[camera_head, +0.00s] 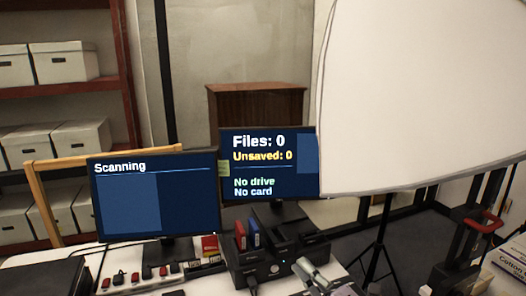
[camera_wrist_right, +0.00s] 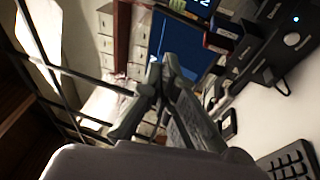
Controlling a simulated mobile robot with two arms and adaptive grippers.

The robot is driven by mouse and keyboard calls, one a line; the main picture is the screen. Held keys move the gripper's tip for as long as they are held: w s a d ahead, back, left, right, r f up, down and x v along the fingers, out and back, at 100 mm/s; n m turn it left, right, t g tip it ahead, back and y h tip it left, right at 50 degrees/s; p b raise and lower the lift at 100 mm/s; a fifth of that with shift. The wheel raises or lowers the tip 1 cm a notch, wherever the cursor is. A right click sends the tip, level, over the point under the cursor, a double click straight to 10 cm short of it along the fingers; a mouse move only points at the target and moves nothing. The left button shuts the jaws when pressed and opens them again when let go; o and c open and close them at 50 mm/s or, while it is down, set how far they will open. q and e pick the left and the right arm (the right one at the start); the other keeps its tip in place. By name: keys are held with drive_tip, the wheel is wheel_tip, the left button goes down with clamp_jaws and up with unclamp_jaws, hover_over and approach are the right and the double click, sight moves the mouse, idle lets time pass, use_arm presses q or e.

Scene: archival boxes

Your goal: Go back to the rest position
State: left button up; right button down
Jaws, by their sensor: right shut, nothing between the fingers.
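My right gripper (camera_head: 312,272) shows at the bottom of the head view, in front of the black dock unit (camera_head: 262,268) on the white desk. In the right wrist view its two fingers (camera_wrist_right: 162,72) meet at the tips, with nothing between them. The dock holds a red and a blue item in its slots. My left gripper is in neither view.
Two monitors stand on the desk: one reads "Scanning" (camera_head: 155,205), the other "Files: 0" (camera_head: 268,170). A large white panel (camera_head: 430,90) fills the upper right. Shelves with archival boxes (camera_head: 64,62) stand at left. A keyboard (camera_wrist_right: 290,163) lies near the right wrist.

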drive_tip(key=s+d+f+m+g+h, duration=0.2)
drive_tip(key=s+d+f+m+h, duration=0.4)
drive_tip(key=m, duration=0.4)
drive_tip(key=s+d+f+m+g+h, duration=0.1)
drive_tip(key=s+d+f+m+h, duration=0.3)
drive_tip(key=d+f+m+h, duration=0.35)
drive_tip(key=s+a+f+m+g+y, duration=0.1)
drive_tip(key=s+f+m+g, duration=0.3)
drive_tip(key=s, duration=0.7)
drive_tip(key=s+a+f+m+g+y, duration=0.2)
drive_tip(key=s+f+g, duration=0.35)
drive_tip(key=s, duration=0.45)
wheel_tip(320, 180, down, 25)
drive_tip(key=s+g, duration=0.2)
drive_tip(key=s+d+f+g, duration=0.1)
drive_tip(key=s+d+f, duration=0.2)
drive_tip(key=s+f, duration=1.3)
drive_tip(key=shift+n+h, duration=0.35)
drive_tip(key=shift+n, duration=0.1)
